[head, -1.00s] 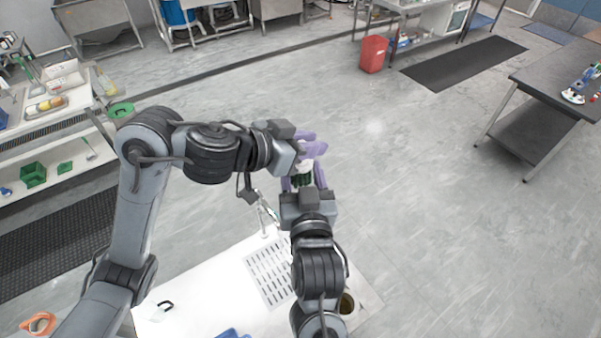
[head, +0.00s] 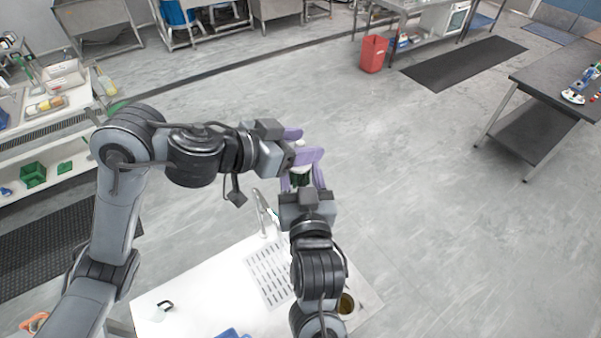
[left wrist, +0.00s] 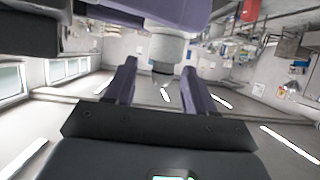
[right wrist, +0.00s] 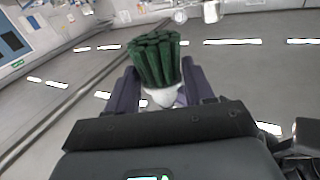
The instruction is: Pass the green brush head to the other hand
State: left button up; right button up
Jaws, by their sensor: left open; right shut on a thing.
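The green brush head (head: 300,180) has dark green bristles and a white base. It is upright in my right gripper (head: 302,182), which is shut on it above the sink counter. In the right wrist view the green bristles (right wrist: 154,62) stand out beyond the purple fingers, with the white base between them. My left gripper (head: 306,145) is open and comes in from the left, just above the right fingers. In the left wrist view a white part (left wrist: 167,48) shows between and beyond the left fingertips. I cannot tell if they touch it.
A white counter (head: 200,285) with a drain grid and a tap (head: 262,212) lies below the grippers. A side shelf (head: 60,110) with containers stands at the left. A red bin (head: 373,54) and a dark table (head: 560,75) are farther off.

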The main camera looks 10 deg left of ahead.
pick_arm(q)
jog(key=v, duration=0.9)
jog(key=w+a+r+m+t+y, duration=0.2)
jog(key=r+t, duration=0.2)
jog(key=r, duration=0.2)
jog(key=w+a+r+m+t+y, duration=0.1)
jog(key=w+r+m+t, duration=0.1)
jog(key=r+t, duration=0.3)
jog(key=s+a+f+n+g+y, duration=0.2)
jog(key=f, duration=0.7)
jog(key=s+a+f+n+g+y, duration=0.1)
jog(key=a+f+n+g+y, duration=0.15)
jog(key=f, duration=0.65)
jog(key=s+a+f+n+g+y, duration=0.1)
jog(key=s+f+n+g+y, duration=0.15)
jog(key=f, duration=0.65)
jog(key=s+d+f+n+g+h, duration=0.1)
jog(key=s+f+g, duration=0.7)
jog(key=s+f, duration=1.2)
notch_tip(320, 180, down, 3)
jog(key=shift+d+n+h, duration=0.4)
jog(key=shift+d+n, duration=0.15)
jog(key=shift+n, duration=0.45)
